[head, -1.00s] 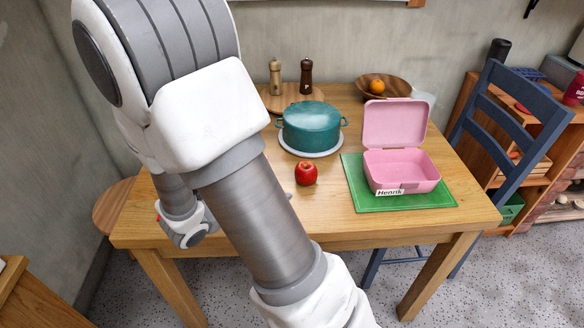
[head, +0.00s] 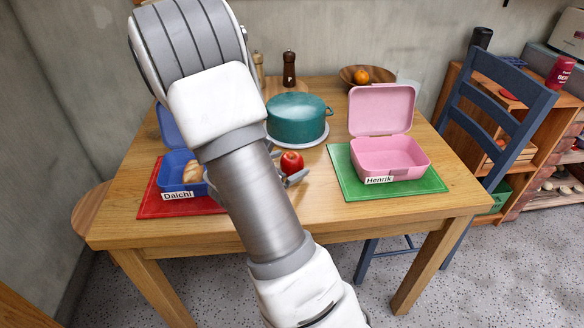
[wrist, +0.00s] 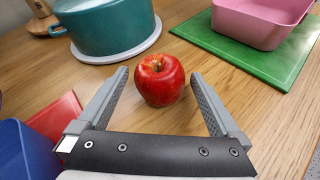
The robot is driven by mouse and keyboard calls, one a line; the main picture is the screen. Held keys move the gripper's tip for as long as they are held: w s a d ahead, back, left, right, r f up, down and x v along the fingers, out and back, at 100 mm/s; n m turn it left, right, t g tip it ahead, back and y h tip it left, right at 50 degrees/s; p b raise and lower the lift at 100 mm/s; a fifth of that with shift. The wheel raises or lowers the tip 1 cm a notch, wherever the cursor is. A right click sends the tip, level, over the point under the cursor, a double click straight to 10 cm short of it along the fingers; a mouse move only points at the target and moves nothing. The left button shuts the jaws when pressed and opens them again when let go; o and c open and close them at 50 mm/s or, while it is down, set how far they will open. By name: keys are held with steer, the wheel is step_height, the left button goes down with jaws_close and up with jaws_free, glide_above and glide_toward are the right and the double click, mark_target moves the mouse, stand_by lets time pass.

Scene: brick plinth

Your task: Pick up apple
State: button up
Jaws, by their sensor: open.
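A red apple (head: 291,163) stands on the wooden table between the teal pot and the pink lunchbox. It also shows in the wrist view (wrist: 159,79), just past and between the tips of my gripper (wrist: 160,76). The gripper is open and empty, with one finger to each side of the apple and a gap on both sides. In the head view my arm hides most of the gripper (head: 285,180), and a fingertip shows beside the apple.
A teal pot (head: 297,117) stands on a round trivet behind the apple. A pink open lunchbox (head: 392,158) labelled Henrik is on a green mat (head: 346,180) at right. A blue lunchbox (head: 172,170) labelled Daichi, holding bread, is on a red mat (head: 150,203) at left.

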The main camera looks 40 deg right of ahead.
steer(key=shift+x, duration=1.2)
steer(key=c, duration=1.3)
steer(key=shift+r, duration=0.1)
